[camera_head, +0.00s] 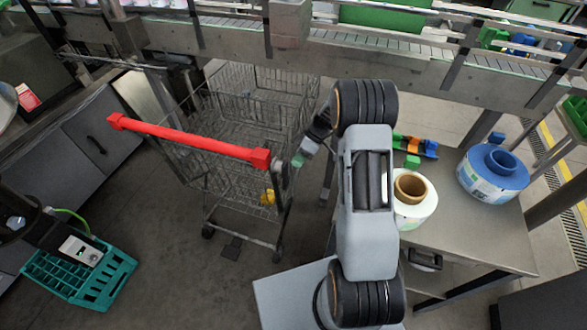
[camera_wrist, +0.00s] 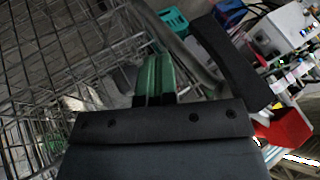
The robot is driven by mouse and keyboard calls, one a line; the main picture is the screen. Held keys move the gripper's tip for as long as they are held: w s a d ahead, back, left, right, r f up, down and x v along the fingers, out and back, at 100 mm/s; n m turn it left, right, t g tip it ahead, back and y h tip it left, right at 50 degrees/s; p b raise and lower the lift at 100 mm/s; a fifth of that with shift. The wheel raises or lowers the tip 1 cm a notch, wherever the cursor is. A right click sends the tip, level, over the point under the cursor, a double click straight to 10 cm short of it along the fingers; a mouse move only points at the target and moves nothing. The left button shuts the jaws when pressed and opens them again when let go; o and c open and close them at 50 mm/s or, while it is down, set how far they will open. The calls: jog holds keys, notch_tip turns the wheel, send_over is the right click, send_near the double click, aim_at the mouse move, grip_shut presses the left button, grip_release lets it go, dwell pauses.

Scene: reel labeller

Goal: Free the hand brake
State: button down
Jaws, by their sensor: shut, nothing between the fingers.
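A wire cart (camera_head: 240,100) with a red push handle (camera_head: 190,139) stands below the conveyor. My gripper (camera_head: 298,160) is at the cart's right side, just right of the handle's red end. In the wrist view its green fingers (camera_wrist: 155,77) are together and empty, in front of the cart's wire mesh (camera_wrist: 60,60). The handle's red end (camera_wrist: 285,132) shows there at the lower right. A dark bar (camera_wrist: 232,62) lies right of the fingers, apart from them in the picture; I cannot tell whether it is the hand brake. A small yellow part (camera_head: 268,197) sits low on the cart.
A steel table (camera_head: 470,235) on the right holds a white reel (camera_head: 415,208) and a blue reel (camera_head: 490,172). A teal crate (camera_head: 95,280) stands at the lower left. The conveyor (camera_head: 400,75) crosses behind the cart.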

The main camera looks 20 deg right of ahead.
jog(key=shift+s+a+f+p, duration=0.1)
jog(key=shift+s+a+p, duration=0.2)
jog(key=shift+s+a, duration=0.5)
jog(key=shift+s+a+f+p, duration=0.1)
jog(key=shift+s+a+p, duration=0.2)
jog(key=shift+s+a, duration=0.45)
jog(key=shift+s+f, duration=0.1)
jog(key=shift+s, duration=0.05)
